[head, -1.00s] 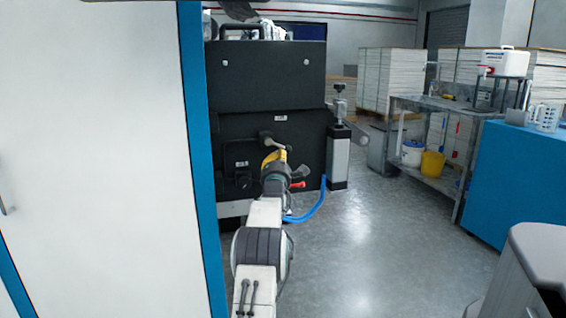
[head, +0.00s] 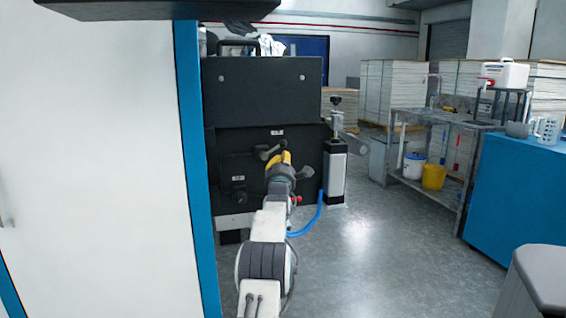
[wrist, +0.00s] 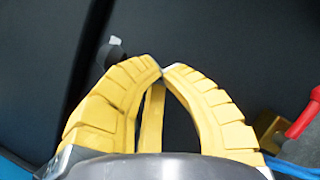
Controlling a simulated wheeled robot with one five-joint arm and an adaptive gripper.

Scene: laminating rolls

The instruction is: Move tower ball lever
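A red lever on a brass-coloured valve shows at the right edge of the wrist view, with the red lever (wrist: 303,118) angled up to the right. In the head view only a small red bit (head: 299,199) shows beside my arm. My gripper (wrist: 163,70) has yellow ribbed fingers whose tips meet, with nothing seen between them. It is left of the red lever and apart from it. In the head view my gripper (head: 285,155) is in front of the black machine (head: 262,88). A dark lever (head: 268,150) on the machine is just left of the fingertips.
A blue hose (head: 308,222) curves beside my arm. A dark post with a metal side (head: 335,172) stands right of the machine. A white cabinet with blue edge (head: 95,150) fills the left. A blue counter (head: 515,190) is at right. The floor between is clear.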

